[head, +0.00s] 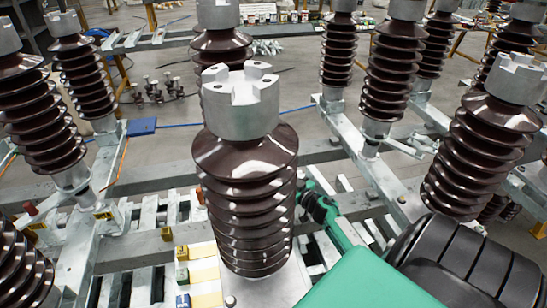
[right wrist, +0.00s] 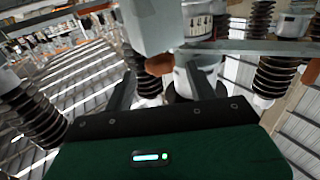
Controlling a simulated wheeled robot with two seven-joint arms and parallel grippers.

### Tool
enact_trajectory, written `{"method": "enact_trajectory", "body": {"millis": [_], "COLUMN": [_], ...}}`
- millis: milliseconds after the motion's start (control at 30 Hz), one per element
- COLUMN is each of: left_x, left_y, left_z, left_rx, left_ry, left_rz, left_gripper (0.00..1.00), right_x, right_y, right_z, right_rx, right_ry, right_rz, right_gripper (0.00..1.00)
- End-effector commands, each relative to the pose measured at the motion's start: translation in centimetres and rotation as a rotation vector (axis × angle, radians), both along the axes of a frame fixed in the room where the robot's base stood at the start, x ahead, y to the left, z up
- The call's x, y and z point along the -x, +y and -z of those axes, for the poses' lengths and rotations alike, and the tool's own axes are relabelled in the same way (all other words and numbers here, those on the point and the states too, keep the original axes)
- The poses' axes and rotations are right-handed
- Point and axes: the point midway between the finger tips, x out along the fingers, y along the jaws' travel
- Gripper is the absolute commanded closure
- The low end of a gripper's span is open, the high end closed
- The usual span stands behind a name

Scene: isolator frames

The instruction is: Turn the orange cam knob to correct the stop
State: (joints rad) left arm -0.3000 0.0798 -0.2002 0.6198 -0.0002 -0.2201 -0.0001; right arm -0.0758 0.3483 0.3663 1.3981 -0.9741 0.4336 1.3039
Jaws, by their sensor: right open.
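In the right wrist view an orange-brown knob (right wrist: 159,65) sits under a pale grey housing (right wrist: 152,25), ahead of my right gripper (right wrist: 159,76). The gripper's two dark fingers are apart, one on each side of the knob in the picture; I cannot tell whether either touches it. In the head view my green and black right arm comes in from the lower right. Its wrist end (head: 318,205) is beside the central brown insulator (head: 246,190), which hides the fingertips. The stop cannot be made out. My left gripper is not in view.
Several tall ribbed insulators with grey metal caps stand on grey steel beams around the arm, including one at the right (head: 480,150) and one at the left (head: 85,85). Small yellow-marked blocks (head: 182,253) lie near the central base. A blue pad (head: 142,126) lies at the left.

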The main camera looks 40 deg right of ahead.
Motion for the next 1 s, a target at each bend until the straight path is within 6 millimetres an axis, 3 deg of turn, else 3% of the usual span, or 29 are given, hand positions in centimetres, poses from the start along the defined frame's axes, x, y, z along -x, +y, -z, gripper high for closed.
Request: {"method": "enact_trajectory", "body": {"millis": [300, 733, 933, 1000], "left_x": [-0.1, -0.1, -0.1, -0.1], "left_y": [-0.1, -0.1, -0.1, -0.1], "left_z": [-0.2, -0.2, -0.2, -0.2], "left_rx": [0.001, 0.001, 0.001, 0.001], "left_ry": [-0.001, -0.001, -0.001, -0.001], "left_rz": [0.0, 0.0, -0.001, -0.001], "left_gripper": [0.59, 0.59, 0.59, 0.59], "right_x": [-3.7, -4.4, -4.3, -4.3], "right_y": [0.2, 0.2, 0.2, 0.2], "right_z": [0.0, 0.0, 0.0, 0.0], "right_rx": [-0.001, -0.001, -0.001, -0.001], "right_ry": [-0.001, 0.0, 0.0, 0.0], "right_rz": [-0.001, -0.001, -0.001, -0.001], "right_gripper": [0.43, 0.43, 0.83, 0.88]}}
